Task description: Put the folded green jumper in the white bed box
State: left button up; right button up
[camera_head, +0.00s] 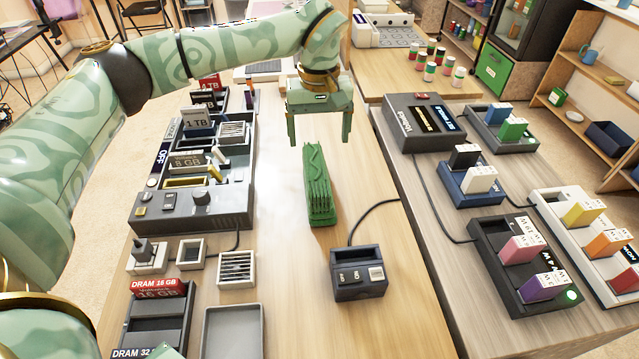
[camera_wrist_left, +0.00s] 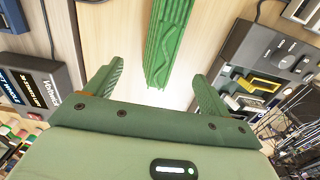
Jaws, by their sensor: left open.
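The green jumper (camera_head: 317,190) stands as a narrow, ridged, folded stack on the middle of the wooden table. My left gripper (camera_head: 320,143) is open and empty, pointing down at the far end of the jumper. In the left wrist view the jumper lies between and beyond the fingers (camera_wrist_left: 157,75), and I see no grip on it.
A dark grey console (camera_head: 195,215) with modules stands left of the jumper. A small dark blue device (camera_head: 358,274) with a cable is close on its near right. A grey tray (camera_head: 235,312) lies at the front. The table's front middle is clear.

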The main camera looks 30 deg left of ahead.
aim_at(319, 167)
pick_arm(q)
notch_tip(319, 167, down, 6)
jog(key=shift+d+f+b, duration=0.1)
jog(key=shift+b, duration=0.85)
jog(key=shift+f, duration=0.45)
jog(key=f+b, duration=0.2)
jog(key=f, duration=0.1)
jog(key=f+b, duration=0.1)
jog(key=shift+s+f, duration=0.15)
jog(key=shift+s, duration=0.1)
jog(key=shift+f, duration=0.35)
jog(key=shift+r, duration=0.15)
jog(key=c, duration=1.4)
jog(key=shift+o, duration=0.2)
pick_arm(e)
jog(key=shift+n+g, duration=0.3)
jog(key=shift+g, duration=0.1)
jog(key=f, duration=0.3)
jog(key=d+f, duration=0.1)
jog(key=shift+s+f, duration=0.2)
jog(key=shift+s, duration=0.1)
pick_arm(q)
jog(key=shift+r, duration=0.1)
